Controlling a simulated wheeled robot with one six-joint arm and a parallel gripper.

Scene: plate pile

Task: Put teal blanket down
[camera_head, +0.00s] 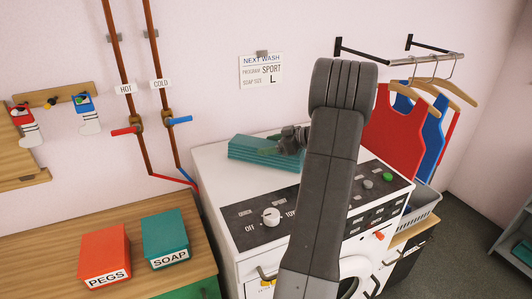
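The teal blanket (250,153) is folded into a flat, layered stack. It lies level on, or very close above, the white top of the washing machine (213,160), towards the back; a small gap beneath cannot be ruled out. My gripper (277,145) is at the blanket's right part, over its upper face. My arm comes up from the front and hides the blanket's right end and part of the gripper. The fingers are small and dark here, so I cannot tell whether they are shut on the blanket.
Red pegs box (104,252) and teal soap box (165,235) stand on the wooden counter at left. Hot and cold pipes with levers run down the wall behind. A rail with hangers and red and blue tops (396,118) is at right, above a grey basket (422,208).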

